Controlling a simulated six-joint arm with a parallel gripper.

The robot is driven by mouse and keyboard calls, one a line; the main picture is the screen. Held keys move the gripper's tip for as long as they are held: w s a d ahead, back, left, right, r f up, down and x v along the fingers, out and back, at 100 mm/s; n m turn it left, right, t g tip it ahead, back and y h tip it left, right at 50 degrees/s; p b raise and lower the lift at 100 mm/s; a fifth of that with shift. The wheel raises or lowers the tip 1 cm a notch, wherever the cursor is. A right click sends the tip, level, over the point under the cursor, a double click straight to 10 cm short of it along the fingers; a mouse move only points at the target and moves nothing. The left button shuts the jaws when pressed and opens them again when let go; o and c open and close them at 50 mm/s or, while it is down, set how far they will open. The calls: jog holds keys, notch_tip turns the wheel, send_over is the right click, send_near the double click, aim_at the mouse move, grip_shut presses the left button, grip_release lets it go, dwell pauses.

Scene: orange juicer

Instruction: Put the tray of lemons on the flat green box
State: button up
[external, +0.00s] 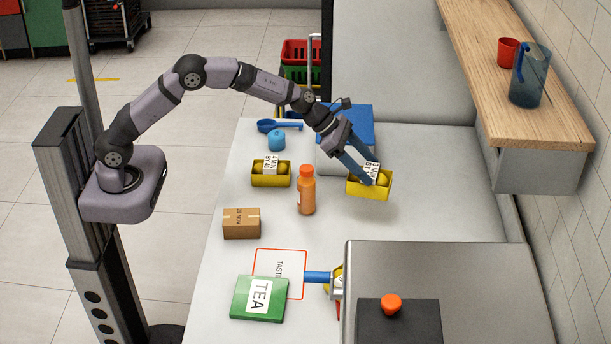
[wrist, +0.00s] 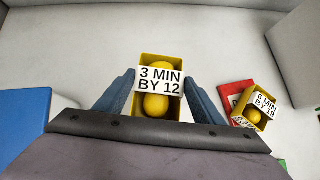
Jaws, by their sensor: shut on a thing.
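A small yellow tray of lemons (external: 369,190) with a white label is at the right of the counter. In the wrist view its label reads "3 MIN BY 12", and the tray (wrist: 148,111) sits between my two blue fingers. My gripper (external: 370,177) is shut on this tray, one finger at each side. I cannot tell whether the tray touches the counter. The flat green box (external: 250,309), marked TEA, lies at the front left of the counter with nothing on its top.
A second lemon tray (external: 270,180), an orange bottle (external: 306,193) and a cardboard box (external: 241,227) stand left of my gripper. The grey juicer (external: 450,270) fills the front right. A blue box (external: 350,120) is behind. Another tray (wrist: 255,117) is partly hidden by the juicer.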

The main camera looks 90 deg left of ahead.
jog(key=s+d+r+m+h+p, duration=0.1)
jog(key=s+d+r+m, duration=0.1)
jog(key=d, duration=0.7)
jog(key=s+d+r+m+h+p, duration=0.1)
jog(key=s+d+r, duration=0.15)
jog(key=d, duration=0.75)
jog(key=s+d+f+m+g+h, duration=0.2)
jog(key=s+d+m+g+h, duration=0.3)
jog(key=s, duration=0.6)
jog(key=s+d+f+m+g, duration=0.35)
jog(key=s+d+m, duration=0.4)
jog(key=s, duration=0.35)
jog(key=shift+w+a+f+p, duration=0.15)
jog(key=shift+f+p, duration=0.1)
jog(key=shift+f, duration=1.3)
jog(key=shift+s+a+f+p, duration=0.1)
jog(key=shift+a+f+p, duration=0.15)
jog(key=shift+f, duration=1.3)
jog(key=shift+w+a+f+p, duration=0.1)
jog(key=shift+f+p, duration=0.15)
jog(key=shift+f, duration=1.3)
jog(key=shift+f, duration=0.2)
jog(key=o, duration=1.2)
